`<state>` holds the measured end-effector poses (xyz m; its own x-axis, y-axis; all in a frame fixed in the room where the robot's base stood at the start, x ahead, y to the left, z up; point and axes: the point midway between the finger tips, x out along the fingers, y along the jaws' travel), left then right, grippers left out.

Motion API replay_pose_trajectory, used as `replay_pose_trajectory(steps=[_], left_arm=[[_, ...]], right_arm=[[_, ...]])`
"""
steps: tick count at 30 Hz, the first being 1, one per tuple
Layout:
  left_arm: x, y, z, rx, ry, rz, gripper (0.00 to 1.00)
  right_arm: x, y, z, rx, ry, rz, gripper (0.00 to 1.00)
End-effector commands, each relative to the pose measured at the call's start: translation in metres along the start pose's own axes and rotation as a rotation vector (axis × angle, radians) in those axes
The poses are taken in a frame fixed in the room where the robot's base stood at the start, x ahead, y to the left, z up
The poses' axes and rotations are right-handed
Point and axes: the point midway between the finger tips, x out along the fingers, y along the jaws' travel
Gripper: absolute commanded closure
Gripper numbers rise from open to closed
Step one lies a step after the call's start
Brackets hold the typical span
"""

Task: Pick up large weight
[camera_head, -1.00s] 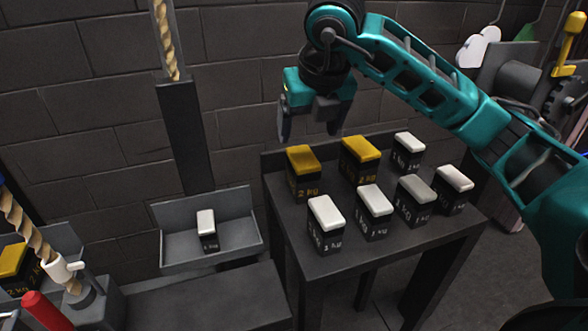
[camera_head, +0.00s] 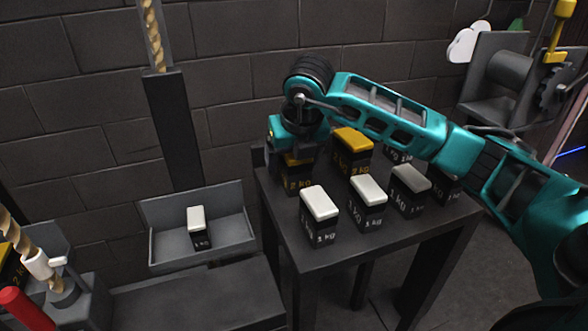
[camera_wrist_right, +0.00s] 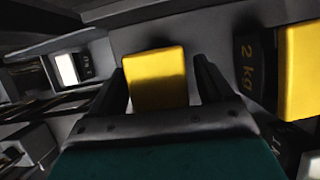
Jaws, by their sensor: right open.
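Two large 2 kg weights with yellow tops and dark bodies stand on the dark table (camera_head: 325,258). The left 2 kg weight (camera_head: 298,183) is partly hidden by my right gripper (camera_head: 296,163), which is lowered over it. In the right wrist view, the yellow top of this weight (camera_wrist_right: 156,78) sits between the two fingers of the open gripper (camera_wrist_right: 163,85), with a gap on the right side. The other 2 kg weight (camera_head: 352,150) stands just to the right; it also shows in the right wrist view (camera_wrist_right: 300,70). My left gripper is not in view.
Several white- and grey-topped 1 kg weights (camera_head: 319,215) stand close by on the table. A grey tray (camera_head: 225,228) to the left holds one white-topped weight (camera_head: 198,228). Another yellow-topped weight (camera_head: 8,262) is at the far left edge.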

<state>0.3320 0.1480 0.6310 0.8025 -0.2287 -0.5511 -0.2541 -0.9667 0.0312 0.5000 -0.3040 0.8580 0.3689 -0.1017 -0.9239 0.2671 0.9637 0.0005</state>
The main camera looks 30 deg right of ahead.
Motion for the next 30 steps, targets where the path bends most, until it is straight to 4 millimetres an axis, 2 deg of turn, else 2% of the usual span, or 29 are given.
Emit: replay_pose_trajectory(steps=[3, 27, 30], left_arm=[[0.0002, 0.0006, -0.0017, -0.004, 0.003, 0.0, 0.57], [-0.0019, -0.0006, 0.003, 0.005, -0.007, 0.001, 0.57], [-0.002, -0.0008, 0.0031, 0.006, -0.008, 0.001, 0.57]], right_arm=[[-0.0008, 0.0, 0.0002, 0.0, 0.0, 0.0, 0.19], [-0.0013, -0.0002, 0.0003, 0.0, 0.0, 0.0, 0.96], [-0.0013, -0.0002, 0.0003, 0.0, 0.0, 0.0, 1.0]])
